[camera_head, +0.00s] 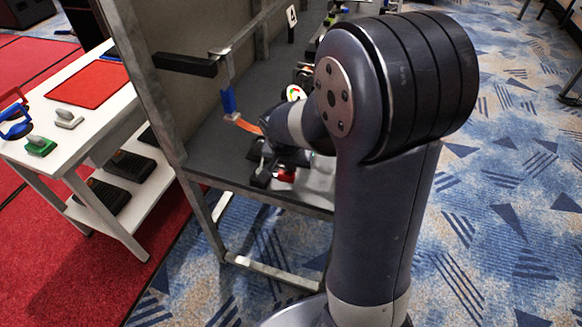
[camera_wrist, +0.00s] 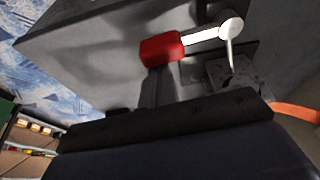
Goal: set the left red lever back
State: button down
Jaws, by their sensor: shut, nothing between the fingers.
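A lever with a red block handle (camera_wrist: 162,48) shows in the wrist view, its pale metal arm running right to a round white pivot on a dark mount. The red handle also shows in the head view (camera_head: 286,174), low on the grey bench. My gripper (camera_head: 261,178) is down at the bench just left of this handle, shut and empty. Its dark body fills the lower part of the wrist view, below the handle. I cannot tell whether it touches the lever. My arm hides much of the bench in the head view.
A blue grip (camera_head: 229,101) hangs from a metal frame, with an orange strip (camera_head: 243,125) below it. A tall grey panel (camera_head: 175,90) stands left of the bench (camera_head: 210,155). A white table (camera_head: 85,125) with several tools stands far left. Patterned carpet lies open right.

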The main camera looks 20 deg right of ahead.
aim_at(290, 178)
jog(key=s+m+b, duration=0.1)
jog(key=a+m+b, duration=0.1)
jog(key=s+m+g+h+b, duration=0.1)
jog(key=m, duration=0.1)
jog(key=shift+s+a+f+b, duration=0.15)
jog(key=shift+s+a+b, duration=0.15)
jog(key=shift+b, duration=0.1)
jog(key=shift+s+r, duration=0.1)
jog(key=shift+r, duration=0.1)
jog(key=shift+s, duration=0.75)
